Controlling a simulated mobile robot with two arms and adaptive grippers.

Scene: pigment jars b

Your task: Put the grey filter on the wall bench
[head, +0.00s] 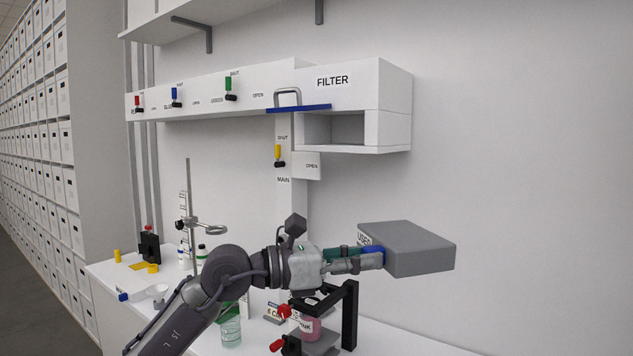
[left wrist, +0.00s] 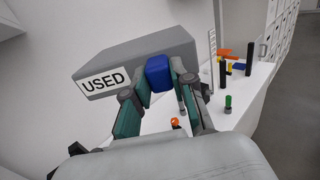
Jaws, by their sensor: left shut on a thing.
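The grey filter (head: 421,254) is a flat box with a blue grip tab (head: 373,253) and a "USED" label. My left gripper (head: 368,260) is shut on the blue tab and holds the filter in the air, above the right part of the white wall bench (head: 385,342). In the left wrist view, the filter (left wrist: 165,48) spreads to both sides of the blue tab (left wrist: 158,74), which sits between the fingers. The filter touches neither the wall nor the bench. My right gripper is not in view.
A white housing (head: 385,92) marked "FILTER" hangs on the wall, its slot empty and its blue flap (head: 298,108) raised. A black frame (head: 349,315) with a pink jar (head: 309,329) stands below the gripper. A ring stand (head: 188,200) is left. Bare bench shows at right.

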